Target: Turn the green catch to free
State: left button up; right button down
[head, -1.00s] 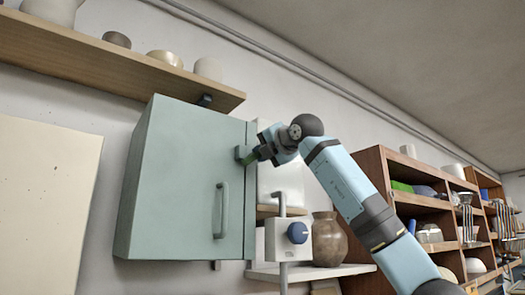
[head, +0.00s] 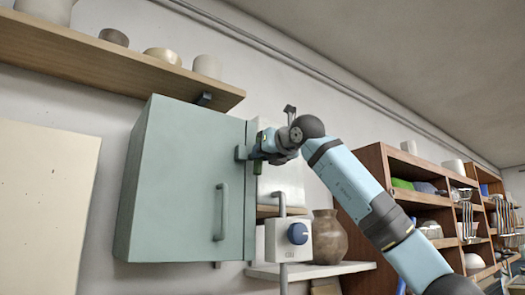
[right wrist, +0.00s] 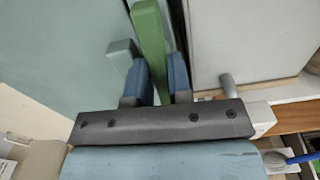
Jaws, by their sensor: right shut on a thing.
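The green catch (head: 260,169) sits at the upper right edge of the pale green wall cabinet (head: 175,180). My right gripper (head: 256,152) is shut on the catch. In the right wrist view the catch (right wrist: 150,45) runs up between the two blue fingers of the gripper (right wrist: 157,82), its lower part hidden by the gripper body. The cabinet door is closed, with a vertical handle (head: 221,212) on its front. My left gripper is not in view.
A grey box with a blue knob (head: 297,233) is right of the cabinet. A brown vase (head: 328,238) stands on a white shelf (head: 330,269). A wooden shelf (head: 100,75) with pots is above. A wooden shelving unit (head: 385,165) stands at the right.

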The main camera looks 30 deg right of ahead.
jog(key=shift+a+f+n, duration=0.1)
jog(key=shift+f+n, duration=0.05)
jog(key=shift+n, duration=0.45)
jog(key=c, duration=1)
grip_release()
jog(key=shift+c, duration=0.2)
jog(key=s+d+b, duration=0.2)
jog(key=s+b, duration=0.2)
jog(key=s, duration=0.9)
jog(key=shift+s, duration=0.4)
